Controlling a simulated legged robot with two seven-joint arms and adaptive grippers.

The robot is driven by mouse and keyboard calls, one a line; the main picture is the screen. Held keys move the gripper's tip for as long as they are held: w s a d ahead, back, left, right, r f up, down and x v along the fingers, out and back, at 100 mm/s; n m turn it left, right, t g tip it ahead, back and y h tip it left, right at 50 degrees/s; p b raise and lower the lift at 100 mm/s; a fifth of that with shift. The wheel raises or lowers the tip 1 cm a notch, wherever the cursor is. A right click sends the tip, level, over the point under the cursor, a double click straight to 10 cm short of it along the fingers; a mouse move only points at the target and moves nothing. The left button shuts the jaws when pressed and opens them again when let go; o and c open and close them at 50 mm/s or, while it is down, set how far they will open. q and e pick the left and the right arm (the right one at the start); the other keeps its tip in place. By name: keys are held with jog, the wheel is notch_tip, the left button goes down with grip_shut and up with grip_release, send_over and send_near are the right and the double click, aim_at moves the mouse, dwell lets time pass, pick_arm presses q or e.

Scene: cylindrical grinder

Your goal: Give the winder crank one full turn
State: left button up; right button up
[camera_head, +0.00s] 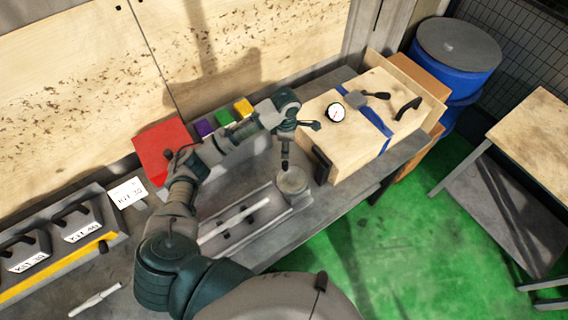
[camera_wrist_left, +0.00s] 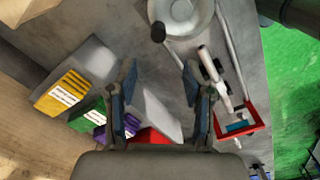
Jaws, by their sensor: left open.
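A grey round drum (camera_head: 292,182) stands on the bench near its front edge, at the end of a long grey tray. In the left wrist view the drum (camera_wrist_left: 190,14) is at the top, with a black crank knob (camera_wrist_left: 158,32) at its lower left rim. My left gripper (camera_wrist_left: 160,72) is open and empty, its two fingers spread below the knob and apart from it. My right gripper is not in view.
A wooden box (camera_head: 345,150) with a dial and black handles stands right of the drum. Yellow, green and purple blocks (camera_head: 222,117) and a red box (camera_head: 165,150) line the bench back. A red-framed tray (camera_wrist_left: 257,118) lies at right in the wrist view.

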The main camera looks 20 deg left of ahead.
aim_at(285, 162)
pick_arm(q)
notch_tip(285, 162, down, 8)
jog(key=shift+w+f, duration=0.1)
jog(key=shift+f, duration=0.05)
jog(key=f, duration=0.3)
jog(key=shift+a+f+p, duration=0.4)
jog(key=shift+a+f, duration=0.1)
jog(key=shift+f, duration=0.35)
jog(key=shift+d, duration=0.45)
jog(key=shift+c, duration=0.5)
jog(key=shift+d, duration=0.1)
jog(key=c, duration=0.8)
grip_shut()
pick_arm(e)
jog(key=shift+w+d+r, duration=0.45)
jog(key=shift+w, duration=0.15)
